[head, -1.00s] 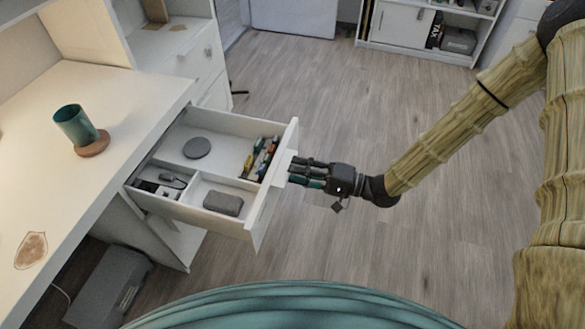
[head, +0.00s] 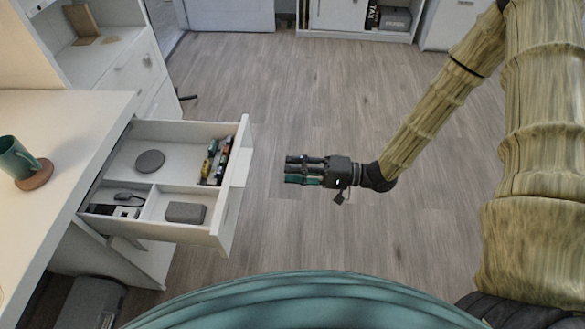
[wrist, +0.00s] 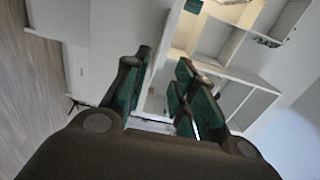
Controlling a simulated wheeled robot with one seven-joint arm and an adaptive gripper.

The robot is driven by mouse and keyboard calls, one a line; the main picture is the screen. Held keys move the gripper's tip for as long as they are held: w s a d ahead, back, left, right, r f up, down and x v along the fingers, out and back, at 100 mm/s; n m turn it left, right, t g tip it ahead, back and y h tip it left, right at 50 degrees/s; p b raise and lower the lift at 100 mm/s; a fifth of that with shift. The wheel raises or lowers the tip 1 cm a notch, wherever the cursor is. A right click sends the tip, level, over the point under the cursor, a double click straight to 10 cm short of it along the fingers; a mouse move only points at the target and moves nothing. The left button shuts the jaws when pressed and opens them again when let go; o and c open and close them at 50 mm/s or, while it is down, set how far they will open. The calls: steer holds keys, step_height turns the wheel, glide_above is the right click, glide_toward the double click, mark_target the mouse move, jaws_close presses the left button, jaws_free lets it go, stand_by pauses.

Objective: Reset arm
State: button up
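My gripper (head: 290,170) is over the bare floor to the right of the open drawer (head: 240,185) in the head view. A clear gap lies between its fingertips and the drawer front, and nothing shows in its grasp. In the wrist view the gripper's green-padded fingers (wrist: 158,95) stand apart with empty space between them. The drawer is pulled out from the white desk (head: 62,120). It holds a dark round disc (head: 150,161), a grey case (head: 186,212), several small coloured items (head: 215,160) and small dark devices (head: 122,205).
A white cabinet (head: 345,17) stands at the back. The wooden floor (head: 330,90) around my gripper is clear.

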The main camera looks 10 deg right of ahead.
steer(key=s+f+h, duration=0.3)
steer(key=f+h, duration=0.4)
steer(key=f, duration=0.6)
steer(key=s+d+f+n+g+h, duration=0.1)
steer(key=s+d+f+g+h, duration=0.15)
steer(key=s+f, duration=0.35)
steer(key=s+d+f+n+g+h, duration=0.1)
steer(key=s+d+f+h, duration=0.35)
steer(key=s, duration=0.35)
steer(key=s+d+f+n+g+h, duration=0.1)
steer(key=s+d+f+g+h, duration=0.2)
steer(key=s, duration=0.6)
step_height(320, 180, up, 17)
steer(key=p, duration=1.6)
steer(key=shift+w+d+r+t, duration=0.25)
steer(key=shift+w+t, duration=0.1)
steer(key=shift+t, duration=0.1)
